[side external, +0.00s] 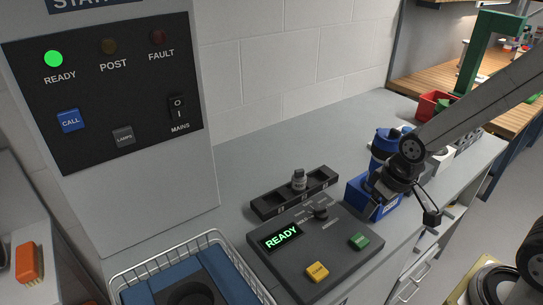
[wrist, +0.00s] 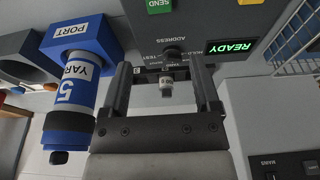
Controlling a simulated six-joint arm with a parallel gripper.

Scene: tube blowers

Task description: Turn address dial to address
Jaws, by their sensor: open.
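The address dial is a small black knob on the dark grey control panel; it shows in the side external view (side external: 320,212) and in the wrist view (wrist: 172,52). The label ADDRESS and smaller position words are printed around it. The exact setting of its pointer is too small to tell. My gripper (wrist: 161,66) is open and empty in the wrist view, with the dial visible between and beyond its fingertips.
A black rack (side external: 264,207) behind the panel holds a small grey piece (side external: 299,178). A blue PORT block (wrist: 88,35) with a canister marked YARD 5 (wrist: 72,92) stands close beside my gripper. The panel has a READY display (side external: 280,237), a yellow button (side external: 317,271) and a green SEND button (wrist: 160,5).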

